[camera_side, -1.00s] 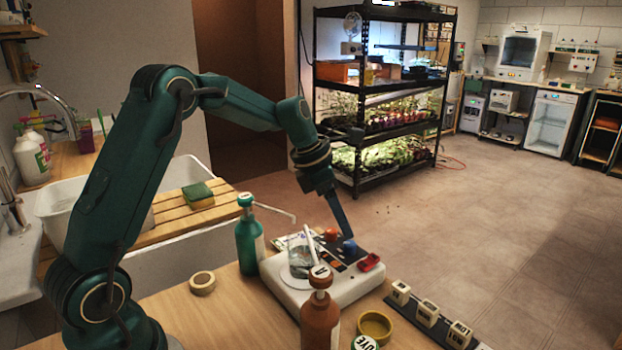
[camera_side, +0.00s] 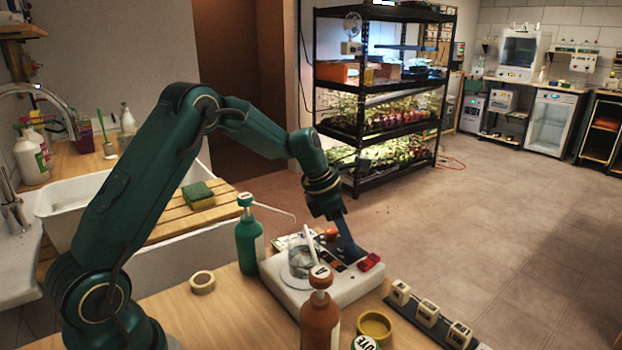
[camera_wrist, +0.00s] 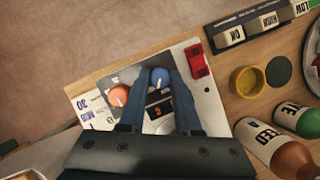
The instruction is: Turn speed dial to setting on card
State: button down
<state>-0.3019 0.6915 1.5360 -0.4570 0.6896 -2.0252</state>
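A white stirrer unit (camera_side: 345,292) with a dark panel stands on the bench. In the wrist view, its panel carries a blue dial (camera_wrist: 160,77) and an orange dial (camera_wrist: 118,95), each with a white mark, and a small lit display. The card (camera_wrist: 92,110) lies at the panel's left in the wrist view, with "MID" and "30" legible. My gripper (camera_wrist: 160,71) is low over the panel, its two fingers apart on either side of the blue dial. In the side view my gripper (camera_side: 354,256) hides the blue dial. I cannot tell whether the fingers touch it.
A glass beaker (camera_side: 299,258) stands on the stirrer. A red part (camera_side: 370,262) sits at its edge. A green bottle (camera_side: 249,240), a brown bottle (camera_side: 320,325), a yellow ring (camera_side: 375,326) and a strip of labelled blocks (camera_side: 427,313) are around it.

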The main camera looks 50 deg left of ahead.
aim_at(336, 250)
jog(key=shift+a+m+g+h, duration=0.1)
jog(key=shift+m+g+h, duration=0.25)
jog(key=shift+m, duration=0.8)
jog(key=shift+m+g+h, duration=0.35)
jog(key=shift+m, duration=0.8)
jog(key=c, duration=0.6)
grip_release()
jog(key=shift+v, duration=2.55)
